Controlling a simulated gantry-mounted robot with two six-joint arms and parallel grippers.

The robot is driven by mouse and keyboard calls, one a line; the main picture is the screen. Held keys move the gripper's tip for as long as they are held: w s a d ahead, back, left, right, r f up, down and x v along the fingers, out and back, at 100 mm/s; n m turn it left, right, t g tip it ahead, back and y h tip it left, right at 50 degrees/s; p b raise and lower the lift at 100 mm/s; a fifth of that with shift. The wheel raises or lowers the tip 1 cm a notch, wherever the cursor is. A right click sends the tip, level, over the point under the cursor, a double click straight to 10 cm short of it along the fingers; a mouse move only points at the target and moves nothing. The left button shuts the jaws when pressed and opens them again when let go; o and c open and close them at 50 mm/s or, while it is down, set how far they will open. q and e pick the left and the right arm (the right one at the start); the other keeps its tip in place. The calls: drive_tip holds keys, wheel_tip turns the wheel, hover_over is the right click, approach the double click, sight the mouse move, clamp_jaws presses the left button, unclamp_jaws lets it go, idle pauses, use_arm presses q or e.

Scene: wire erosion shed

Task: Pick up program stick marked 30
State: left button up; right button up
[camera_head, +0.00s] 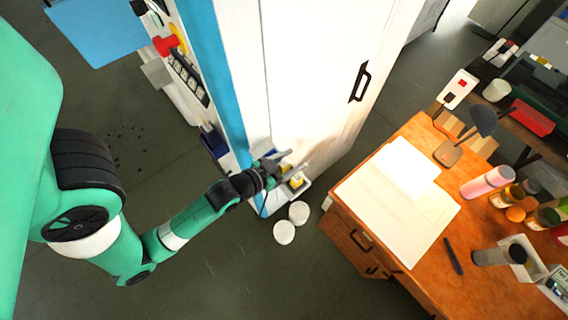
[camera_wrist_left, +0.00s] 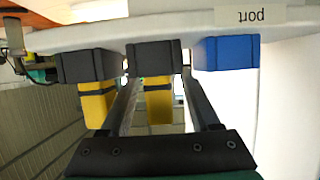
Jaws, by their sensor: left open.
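My left gripper (camera_head: 296,162) is open beside the white cabinet, close to a small white ledge that holds a yellow piece (camera_head: 296,182). In the left wrist view, a black-and-yellow stick (camera_wrist_left: 158,100) shows between the two open fingers of the gripper (camera_wrist_left: 158,78). I cannot tell whether the fingers touch it. A second black-and-yellow stick (camera_wrist_left: 97,100) is to its left, and a blue block (camera_wrist_left: 226,53) to its right. No number 30 is readable on any of them. My right gripper is not in view.
The tall white cabinet (camera_head: 310,60) stands behind the gripper. Two white round objects (camera_head: 284,232) are below it. A wooden desk (camera_head: 420,240) with papers, bottles and a lamp is at right.

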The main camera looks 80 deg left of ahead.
use_arm(q)
drive_tip(key=shift+c, duration=0.3)
clamp_jaws()
drive_tip(key=shift+r, duration=0.15)
